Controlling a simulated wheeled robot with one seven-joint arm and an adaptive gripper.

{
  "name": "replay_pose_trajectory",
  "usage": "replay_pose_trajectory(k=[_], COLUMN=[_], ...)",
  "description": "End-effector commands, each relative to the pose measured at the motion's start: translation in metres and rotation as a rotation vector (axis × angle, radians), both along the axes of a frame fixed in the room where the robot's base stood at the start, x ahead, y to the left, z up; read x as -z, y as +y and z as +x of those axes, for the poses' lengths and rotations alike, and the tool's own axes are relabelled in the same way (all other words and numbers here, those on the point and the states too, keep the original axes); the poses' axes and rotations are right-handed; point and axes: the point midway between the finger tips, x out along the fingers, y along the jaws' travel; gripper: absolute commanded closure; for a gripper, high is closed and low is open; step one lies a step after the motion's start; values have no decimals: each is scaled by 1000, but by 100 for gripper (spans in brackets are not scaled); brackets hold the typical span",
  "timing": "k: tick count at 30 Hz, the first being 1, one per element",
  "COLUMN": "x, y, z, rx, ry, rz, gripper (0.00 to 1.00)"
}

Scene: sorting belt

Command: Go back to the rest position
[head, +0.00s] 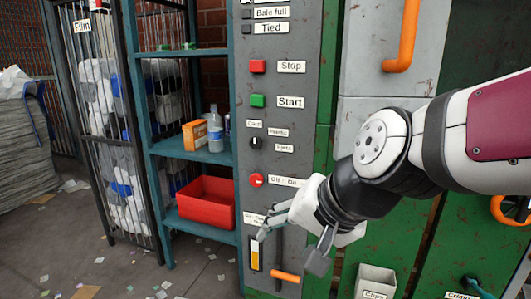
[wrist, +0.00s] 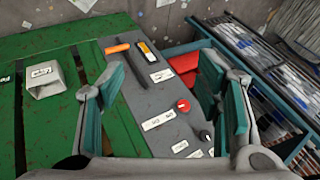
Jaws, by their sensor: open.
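My gripper (head: 291,248) is open and empty in front of the lower part of the grey control panel (head: 262,150). In the wrist view, my gripper (wrist: 165,95) has its two fingers wide apart, with nothing between them but the panel behind. The red on/off knob (head: 257,181) is just above and left of the gripper in the head view; it also shows in the wrist view (wrist: 183,106). An orange lever (head: 286,276) and a yellow-and-white indicator (head: 255,254) are low on the panel, close to the fingertips. I cannot tell the exact gap to the panel.
Green machine doors (head: 405,235) stand right of the panel, with an orange handle (head: 402,35) above and a small grey bin (head: 375,281) below. Left are a teal shelf (head: 190,156) with a red crate (head: 206,202) and a film cage (head: 105,130). The littered floor is open at front left.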

Motion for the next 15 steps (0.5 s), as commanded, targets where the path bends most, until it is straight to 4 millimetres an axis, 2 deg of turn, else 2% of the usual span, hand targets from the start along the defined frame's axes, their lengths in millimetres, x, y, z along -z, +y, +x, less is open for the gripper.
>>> replay_pose_trajectory(k=[1, 6, 15], x=[1, 15, 29], y=[-20, -76, -136], z=[-25, -106, -209], rx=[-42, -185, -301], ry=[27, 161, 367], rz=[-56, -244, -426], gripper=[41, 41, 41])
